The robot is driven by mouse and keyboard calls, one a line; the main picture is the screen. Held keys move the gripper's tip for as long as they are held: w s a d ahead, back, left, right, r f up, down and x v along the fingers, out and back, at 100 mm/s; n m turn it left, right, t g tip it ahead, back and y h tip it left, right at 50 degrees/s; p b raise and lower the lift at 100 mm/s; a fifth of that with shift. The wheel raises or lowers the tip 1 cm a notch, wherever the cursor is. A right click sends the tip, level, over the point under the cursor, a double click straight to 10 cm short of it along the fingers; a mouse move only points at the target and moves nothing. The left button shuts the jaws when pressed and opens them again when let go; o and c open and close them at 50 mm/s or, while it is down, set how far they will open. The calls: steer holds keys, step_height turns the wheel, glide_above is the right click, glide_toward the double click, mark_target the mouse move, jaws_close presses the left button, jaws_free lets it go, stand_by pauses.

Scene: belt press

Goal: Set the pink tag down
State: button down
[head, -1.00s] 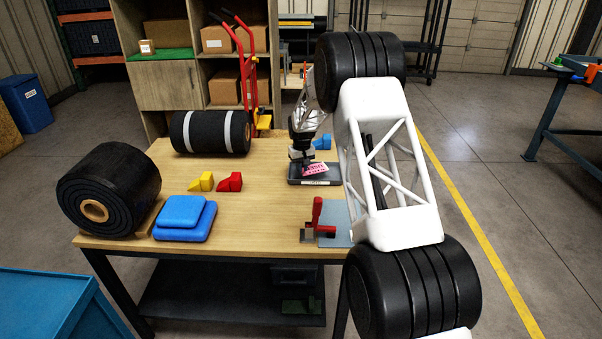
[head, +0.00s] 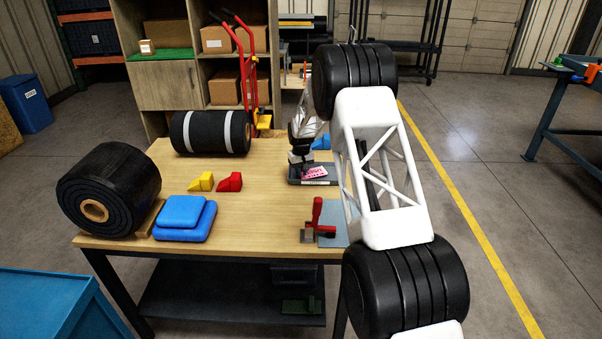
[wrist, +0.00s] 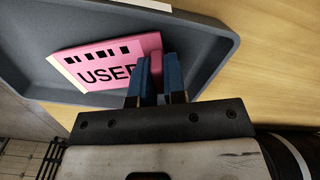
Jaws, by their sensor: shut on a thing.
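The pink tag (wrist: 105,65) has dark squares and the letters "USED" partly showing in the wrist view; one end is between my fingers. My gripper (wrist: 155,70) has blue fingers and is shut on the tag's end. The tag is over a grey tray (wrist: 190,28) with a raised rim; I cannot tell if it touches the tray floor. In the head view the tag (head: 314,172) shows at the tray (head: 322,182), just below my gripper (head: 303,170), whose fingertips are hard to make out.
A red toggle clamp (head: 318,215) stands in front of the tray near the table's front edge. A blue block (head: 322,142) sits behind the tray.

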steer(key=shift+f, duration=0.25)
steer(key=shift+f, duration=0.15)
steer(key=c, duration=1.2)
jaws_free()
step_height(320, 180, up, 12)
steer(key=shift+r, duration=0.2)
stand_by(0.4)
